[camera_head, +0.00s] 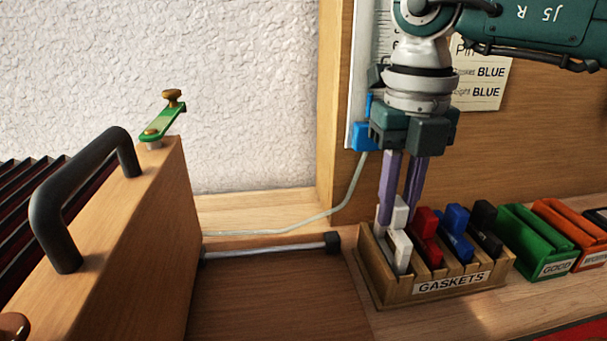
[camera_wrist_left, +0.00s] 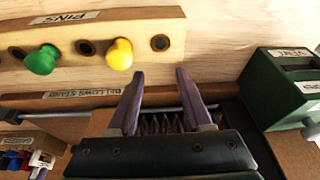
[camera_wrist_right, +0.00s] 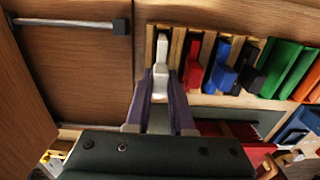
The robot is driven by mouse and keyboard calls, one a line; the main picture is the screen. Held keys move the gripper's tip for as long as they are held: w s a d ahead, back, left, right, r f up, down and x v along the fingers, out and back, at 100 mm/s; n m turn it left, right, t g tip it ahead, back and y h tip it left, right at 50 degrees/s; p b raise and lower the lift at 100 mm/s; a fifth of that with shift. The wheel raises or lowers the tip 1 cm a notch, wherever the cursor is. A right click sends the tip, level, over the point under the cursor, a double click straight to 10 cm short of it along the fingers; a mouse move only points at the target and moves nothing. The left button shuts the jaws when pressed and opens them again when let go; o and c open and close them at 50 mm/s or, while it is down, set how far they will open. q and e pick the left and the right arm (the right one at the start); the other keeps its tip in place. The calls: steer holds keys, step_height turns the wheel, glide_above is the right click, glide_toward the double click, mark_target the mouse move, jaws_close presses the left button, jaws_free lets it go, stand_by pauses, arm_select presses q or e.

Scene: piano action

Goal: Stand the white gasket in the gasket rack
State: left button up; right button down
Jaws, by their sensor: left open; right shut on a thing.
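The white gasket (camera_head: 400,247) is upright at the leftmost slot of the wooden gasket rack (camera_head: 440,289), its lower part level with the seated gaskets. Whether it touches the slot bottom is hidden. My right gripper (camera_head: 402,212) points down from above and is shut on the white gasket's upper part. In the right wrist view, the white gasket (camera_wrist_right: 161,50) lies between the fingertips (camera_wrist_right: 160,82), in line with the left slot. My left gripper (camera_wrist_left: 158,76) is open and empty, seen only in the left wrist view, near a pin rack.
Red (camera_head: 426,233), blue (camera_head: 457,233) and black (camera_head: 485,230) gaskets stand in the rack's other slots. Green (camera_head: 535,240) and orange (camera_head: 570,230) bins are to its right. The pin rack (camera_wrist_left: 20,58) holds green and yellow pins. A wooden block with a black handle (camera_head: 75,195) stands at left.

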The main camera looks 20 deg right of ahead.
arm_select(q)
steer(key=shift+a+f+b, duration=0.1)
steer(key=shift+f+b, duration=0.3)
steer(key=shift+f, duration=0.05)
arm_select(e)
steer(key=shift+f, duration=0.65)
steer(key=shift+c, duration=2.3)
jaws_free()
step_height(320, 180, up, 8)
steer(key=p, duration=0.6)
steer(key=shift+f+p, duration=0.15)
steer(key=shift+p, duration=0.15)
arm_select(q)
step_height(320, 180, up, 7)
steer(key=shift+f, duration=0.2)
arm_select(e)
steer(key=shift+f, duration=0.1)
